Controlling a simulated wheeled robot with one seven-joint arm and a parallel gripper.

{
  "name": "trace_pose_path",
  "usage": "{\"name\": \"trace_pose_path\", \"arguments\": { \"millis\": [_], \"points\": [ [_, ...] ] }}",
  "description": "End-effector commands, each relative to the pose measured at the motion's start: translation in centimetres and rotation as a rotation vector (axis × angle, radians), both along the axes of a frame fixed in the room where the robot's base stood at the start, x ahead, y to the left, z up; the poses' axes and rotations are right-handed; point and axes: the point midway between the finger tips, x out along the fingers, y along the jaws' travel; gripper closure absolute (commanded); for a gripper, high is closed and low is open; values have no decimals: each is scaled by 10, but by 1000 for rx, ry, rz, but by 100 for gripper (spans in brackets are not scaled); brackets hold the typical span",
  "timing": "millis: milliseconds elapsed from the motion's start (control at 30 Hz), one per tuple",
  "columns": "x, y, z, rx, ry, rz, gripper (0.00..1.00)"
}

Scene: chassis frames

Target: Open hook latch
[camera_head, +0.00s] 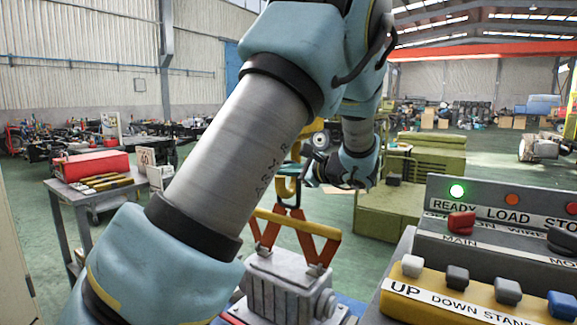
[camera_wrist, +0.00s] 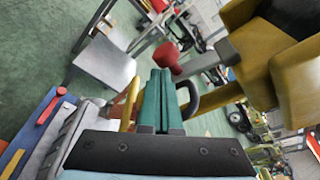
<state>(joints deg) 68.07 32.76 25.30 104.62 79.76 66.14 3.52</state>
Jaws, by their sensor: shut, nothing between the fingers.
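A yellow crane hook (camera_head: 291,186) hangs at the centre of the head view, with an orange lifting frame (camera_head: 296,226) below it. My gripper (camera_head: 314,176) is just right of the hook; its fingertips are hard to make out there. In the wrist view my gripper (camera_wrist: 160,74) has its two green fingers shut together with nothing between them. A red knob (camera_wrist: 167,54) on a grey rod lies just beyond the fingertips; contact cannot be told. A dark curved piece (camera_wrist: 192,97) shows right of the fingers. I cannot tell which part is the latch.
A grey machine housing (camera_head: 283,285) sits under the frame. A control panel with a yellow button box (camera_head: 470,298) stands at the right. A green machine (camera_head: 425,170) is behind. A table with a red toolbox (camera_head: 91,165) stands at left. Green floor is open between.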

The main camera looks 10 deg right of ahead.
Motion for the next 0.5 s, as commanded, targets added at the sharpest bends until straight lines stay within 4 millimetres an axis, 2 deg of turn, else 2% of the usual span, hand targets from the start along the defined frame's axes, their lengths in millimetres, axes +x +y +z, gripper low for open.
{"name": "trace_pose_path", "arguments": {
  "millis": [33, 500],
  "points": [
    [3, 3, 11, 26, 24, 4, 100],
    [-7, 21, 37, 350, 329, 3, 100]
  ]
}}
